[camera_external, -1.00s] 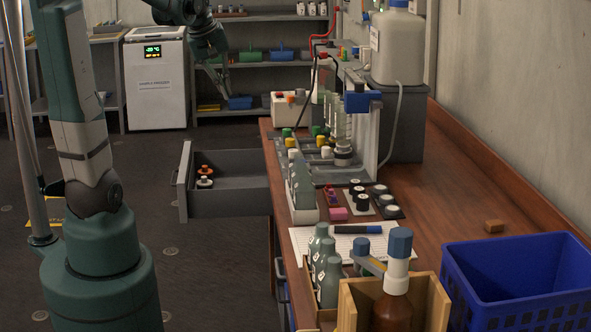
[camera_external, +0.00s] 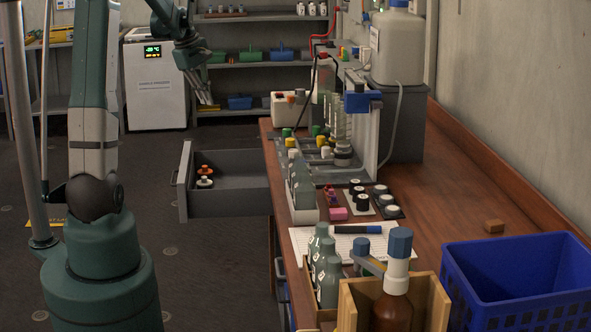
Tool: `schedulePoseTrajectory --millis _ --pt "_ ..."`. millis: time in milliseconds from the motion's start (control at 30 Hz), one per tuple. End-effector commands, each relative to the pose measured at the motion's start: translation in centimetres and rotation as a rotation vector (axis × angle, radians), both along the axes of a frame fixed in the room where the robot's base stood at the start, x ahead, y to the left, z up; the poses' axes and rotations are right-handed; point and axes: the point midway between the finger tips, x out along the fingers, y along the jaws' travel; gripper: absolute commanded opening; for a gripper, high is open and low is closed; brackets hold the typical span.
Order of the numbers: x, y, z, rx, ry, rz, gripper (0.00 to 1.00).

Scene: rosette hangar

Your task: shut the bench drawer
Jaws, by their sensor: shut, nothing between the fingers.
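The bench drawer (camera_external: 232,202) is pulled well out from the left side of the wooden bench (camera_external: 450,230). Its front panel (camera_external: 185,181) faces left, away from the bench, with a handle on it. Two small round items, one with an orange top (camera_external: 205,169) and one with a pale top (camera_external: 205,182), are inside the drawer near its front. My gripper (camera_external: 207,101) is shut and empty. It is in the air, pointing down, and shows above the drawer in the picture, apart from it. How far behind the drawer it is cannot be told exactly.
The bench top holds bottles (camera_external: 327,270), capped vials, a tube rack, a large white container (camera_external: 397,45) and a blue crate (camera_external: 520,280). A white freezer (camera_external: 155,80) and shelves (camera_external: 260,55) stand at the back.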

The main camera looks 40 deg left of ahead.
Motion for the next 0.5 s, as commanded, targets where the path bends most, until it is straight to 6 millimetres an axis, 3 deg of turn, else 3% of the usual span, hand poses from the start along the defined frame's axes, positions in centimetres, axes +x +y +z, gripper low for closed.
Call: schedulePoseTrajectory --millis 500 --pt "1.9 11.7 -7.3 -0.144 0.061 0.282 0.00"
